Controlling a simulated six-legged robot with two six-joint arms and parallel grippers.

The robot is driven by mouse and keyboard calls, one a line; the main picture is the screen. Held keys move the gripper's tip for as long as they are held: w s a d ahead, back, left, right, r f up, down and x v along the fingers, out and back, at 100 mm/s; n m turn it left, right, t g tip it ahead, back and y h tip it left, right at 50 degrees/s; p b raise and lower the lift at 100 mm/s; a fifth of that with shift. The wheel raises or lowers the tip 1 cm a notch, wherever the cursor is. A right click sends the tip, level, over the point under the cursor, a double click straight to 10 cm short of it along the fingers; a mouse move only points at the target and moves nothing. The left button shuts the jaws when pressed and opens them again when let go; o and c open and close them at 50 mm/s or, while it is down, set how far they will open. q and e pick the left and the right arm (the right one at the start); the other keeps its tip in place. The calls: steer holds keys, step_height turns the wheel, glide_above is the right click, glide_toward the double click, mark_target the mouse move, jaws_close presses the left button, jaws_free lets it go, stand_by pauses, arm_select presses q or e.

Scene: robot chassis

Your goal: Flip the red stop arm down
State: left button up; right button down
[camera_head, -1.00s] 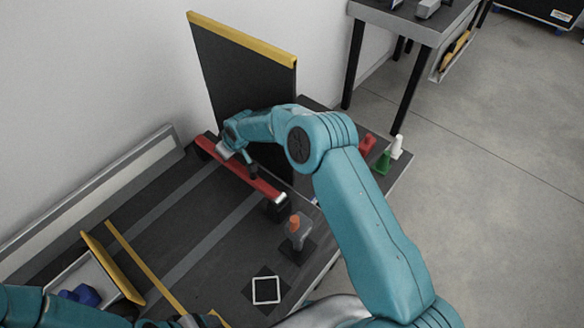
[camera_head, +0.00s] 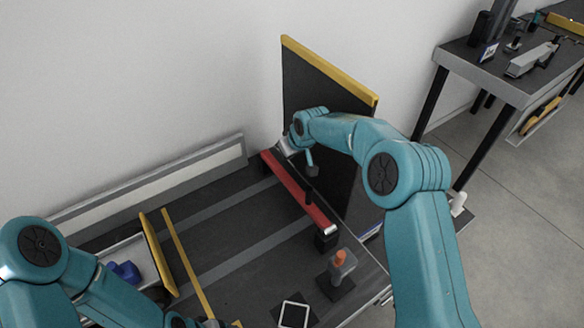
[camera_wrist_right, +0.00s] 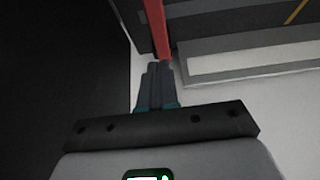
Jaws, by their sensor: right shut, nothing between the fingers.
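The red stop arm (camera_head: 299,193) is a long bar with a pale near end, lying roughly level across the dark deck. Its near end sits at a black block (camera_head: 326,240); its far end is near my right gripper (camera_head: 284,148). In the right wrist view, the closed fingers (camera_wrist_right: 158,72) point at the red arm (camera_wrist_right: 156,25), with nothing between them. I cannot tell whether they touch it. My left arm is at the lower left of the head view; its gripper (camera_head: 207,322) is at the bottom edge, too cut off to judge.
A dark upright panel with a yellow top edge (camera_head: 330,70) stands right behind the red arm. An orange-topped grey handle (camera_head: 341,265) and a white square outline (camera_head: 293,315) are nearer. A tray with blue pieces (camera_head: 125,272) is at left. The deck's middle is clear.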

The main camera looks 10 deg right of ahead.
steer(key=r, duration=0.4)
steer(key=shift+w+r, duration=0.2)
stand_by(0.3)
